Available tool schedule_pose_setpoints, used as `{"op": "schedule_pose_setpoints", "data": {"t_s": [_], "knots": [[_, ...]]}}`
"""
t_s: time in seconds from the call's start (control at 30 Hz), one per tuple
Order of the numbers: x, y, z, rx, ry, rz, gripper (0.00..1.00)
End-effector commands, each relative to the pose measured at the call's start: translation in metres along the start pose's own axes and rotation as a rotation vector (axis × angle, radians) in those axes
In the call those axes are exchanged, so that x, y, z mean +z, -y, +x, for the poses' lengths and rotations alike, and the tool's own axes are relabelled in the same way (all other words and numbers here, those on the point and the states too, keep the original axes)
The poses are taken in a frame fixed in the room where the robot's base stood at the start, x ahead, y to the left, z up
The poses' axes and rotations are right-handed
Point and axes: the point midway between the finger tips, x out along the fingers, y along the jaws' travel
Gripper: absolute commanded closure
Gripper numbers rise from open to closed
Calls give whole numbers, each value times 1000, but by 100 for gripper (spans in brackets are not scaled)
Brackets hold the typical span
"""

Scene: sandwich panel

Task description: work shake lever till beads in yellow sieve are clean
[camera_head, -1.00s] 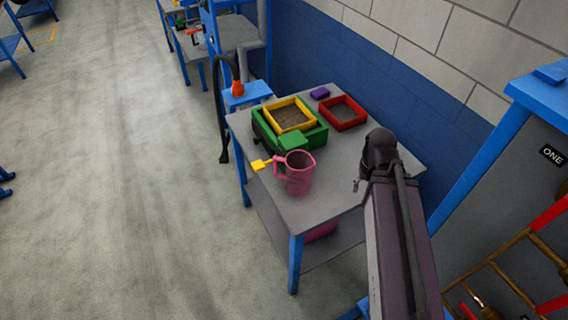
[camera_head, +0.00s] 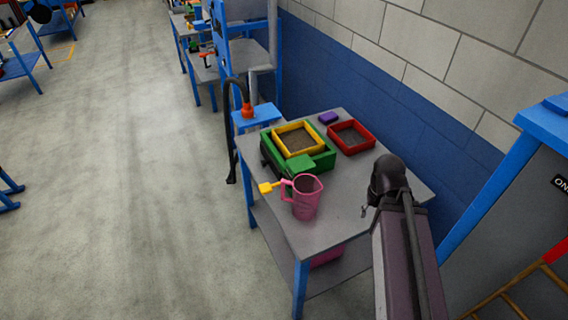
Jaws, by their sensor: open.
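The yellow sieve (camera_head: 277,138) is a square frame sitting in a green shaker box (camera_head: 325,160) on the grey table. Brownish-grey grainy material (camera_head: 298,139) fills it; single beads are too small to tell. The shake lever, with a yellow handle (camera_head: 267,188), sticks out at the front left of the shaker, beside a pink mug. My gripper (camera_head: 364,211) is mostly hidden behind my dark arm; only a small grey tip shows, to the right of the mug and apart from the lever. It appears empty.
The pink mug (camera_head: 307,200) stands close to the lever handle. A red square sieve (camera_head: 367,146) and a purple block (camera_head: 328,117) are behind.

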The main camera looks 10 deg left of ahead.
Motion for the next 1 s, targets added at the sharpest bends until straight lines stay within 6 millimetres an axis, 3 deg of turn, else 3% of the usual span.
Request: {"op": "schedule_pose_setpoints", "data": {"t_s": [0.03,0.13,0.17,0.37,0.57,1.0], "knots": [[0,0,0,0,0,0,68],[-3,2,0,0,0,-5,97],[-4,3,0,0,0,-8,100],[-22,19,-1,0,0,-44,100],[-54,54,-3,0,0,-116,100],[-126,168,-7,-1,-1,-318,100]]}}
